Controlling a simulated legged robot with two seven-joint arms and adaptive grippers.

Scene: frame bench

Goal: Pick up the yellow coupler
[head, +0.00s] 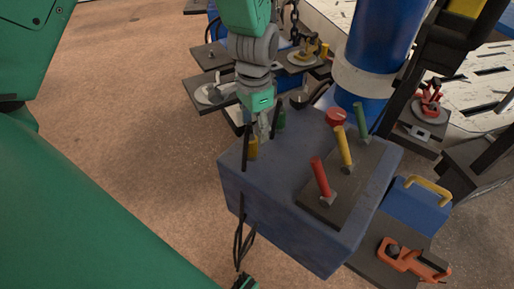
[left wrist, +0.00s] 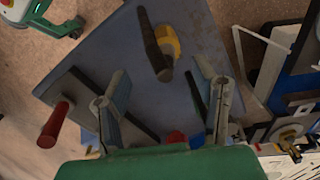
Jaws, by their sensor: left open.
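The yellow coupler (head: 252,147) stands at the near left end of the blue-grey bench (head: 285,215), with a dark rod-like part beside it. In the left wrist view the yellow coupler (left wrist: 171,41) lies beyond the fingertips, partly covered by its dark part. My left gripper (head: 263,128) is open and empty, just above and behind the coupler in the head view. Its two fingers (left wrist: 162,95) are spread apart, with the coupler ahead near the middle of the gap. I cannot tell the exact height gap. My right gripper is not in view.
A red round piece (head: 336,117) and a dark plate (head: 322,206) with red-, yellow- and green-handled tools share the bench. Dark hoses (head: 241,240) hang off its near side. A blue column (head: 381,40) rises behind.

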